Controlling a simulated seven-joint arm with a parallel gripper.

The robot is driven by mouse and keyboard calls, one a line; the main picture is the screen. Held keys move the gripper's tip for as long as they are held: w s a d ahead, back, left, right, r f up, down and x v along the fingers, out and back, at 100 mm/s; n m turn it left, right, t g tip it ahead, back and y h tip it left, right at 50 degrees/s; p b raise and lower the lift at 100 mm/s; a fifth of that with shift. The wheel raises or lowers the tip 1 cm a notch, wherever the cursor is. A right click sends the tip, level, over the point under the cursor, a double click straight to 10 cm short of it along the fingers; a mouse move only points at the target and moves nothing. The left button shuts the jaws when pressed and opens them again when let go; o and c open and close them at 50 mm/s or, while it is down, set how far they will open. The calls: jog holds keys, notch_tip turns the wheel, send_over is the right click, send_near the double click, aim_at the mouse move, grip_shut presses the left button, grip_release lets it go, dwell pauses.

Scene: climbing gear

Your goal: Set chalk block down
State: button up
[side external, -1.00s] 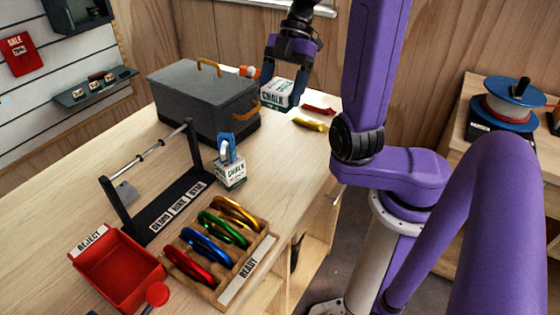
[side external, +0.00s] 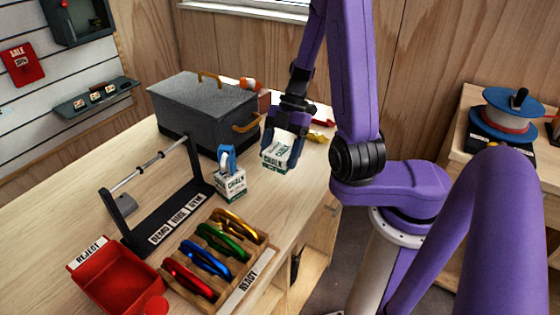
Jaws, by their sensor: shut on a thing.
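My gripper (side external: 285,136) is shut on a white and green chalk block (side external: 277,157), with its fingers pointing down on either side. The held block is slightly tilted and sits to the right of a second chalk block (side external: 231,187), which stands on the wooden bench (side external: 300,205). I cannot tell whether the held block touches the bench.
A grey box (side external: 200,112) with yellow handles stands behind. A black rack (side external: 170,205) with a bar, a wooden tray (side external: 245,283) of coloured carabiners and a red reject bin (side external: 110,280) stand in front. Yellow (side external: 318,137) and red (side external: 322,122) pieces lie behind my gripper.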

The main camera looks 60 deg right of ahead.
jog(key=shift+f, duration=1.45)
jog(key=shift+f, duration=0.1)
jog(key=o, duration=1.1)
jog(key=shift+c, duration=0.2)
